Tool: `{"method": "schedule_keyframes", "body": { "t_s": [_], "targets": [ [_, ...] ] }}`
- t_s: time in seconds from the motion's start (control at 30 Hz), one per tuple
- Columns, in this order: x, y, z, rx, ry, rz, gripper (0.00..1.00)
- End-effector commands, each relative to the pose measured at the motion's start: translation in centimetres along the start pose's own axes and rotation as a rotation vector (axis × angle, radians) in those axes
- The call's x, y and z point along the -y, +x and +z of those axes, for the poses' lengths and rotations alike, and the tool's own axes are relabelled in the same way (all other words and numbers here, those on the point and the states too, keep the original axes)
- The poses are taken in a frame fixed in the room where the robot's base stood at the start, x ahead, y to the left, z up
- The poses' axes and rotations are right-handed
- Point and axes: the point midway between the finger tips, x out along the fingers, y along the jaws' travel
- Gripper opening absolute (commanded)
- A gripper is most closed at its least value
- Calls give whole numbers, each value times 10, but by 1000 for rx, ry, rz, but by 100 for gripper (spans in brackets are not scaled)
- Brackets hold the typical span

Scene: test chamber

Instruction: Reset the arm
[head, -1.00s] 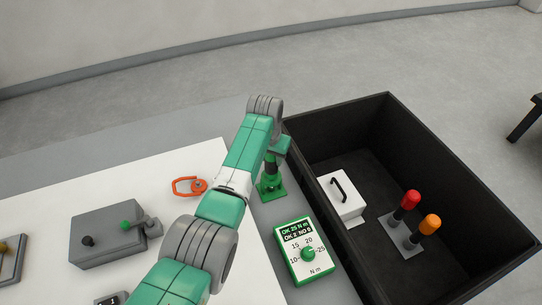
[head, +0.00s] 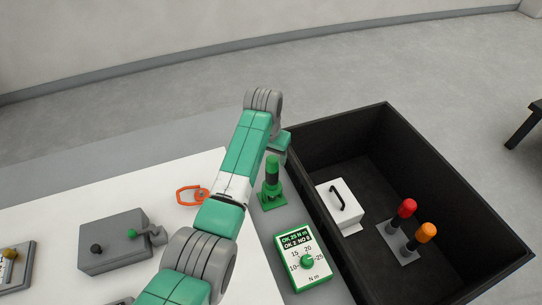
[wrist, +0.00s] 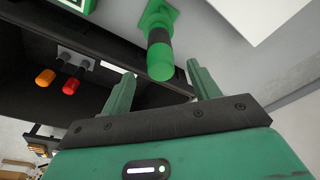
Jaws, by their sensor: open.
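My gripper (wrist: 159,72) is open in the wrist view, its two green fingers spread apart with nothing held between them. A green stand with a dark-banded upright cylinder (wrist: 160,55) shows beyond the fingertips, apart from them as far as I can tell. In the head view the same green stand (head: 271,187) is upright on the grey strip between the white table top and the black bin. My arm reaches forward across the table, bends at the far end, and hides most of my gripper there.
The black bin (head: 440,135) at right holds a white box with a handle (head: 340,203) and red (head: 407,208) and orange (head: 427,232) knobs. A torque gauge (head: 304,258), an orange clip (head: 190,195) and a grey switch box (head: 113,243) lie around the arm.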

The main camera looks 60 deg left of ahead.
Motion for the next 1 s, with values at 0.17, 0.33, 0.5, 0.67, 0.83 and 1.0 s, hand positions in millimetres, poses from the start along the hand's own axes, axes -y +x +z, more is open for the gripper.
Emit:
{"method": "schedule_keyframes", "body": {
  "t_s": [0.17,0.33,0.5,0.67,0.83,1.0],
  "targets": [
    [0,0,0,0,0,0,61],
    [0,0,0,0,0,0,61],
    [-13,-7,-8,-37,18,-1,61],
    [-107,-63,-50,-324,135,9,61],
    [-228,-160,-62,-703,257,82,61],
    [-328,-273,-25,-1059,340,207,61]
  ]
}}
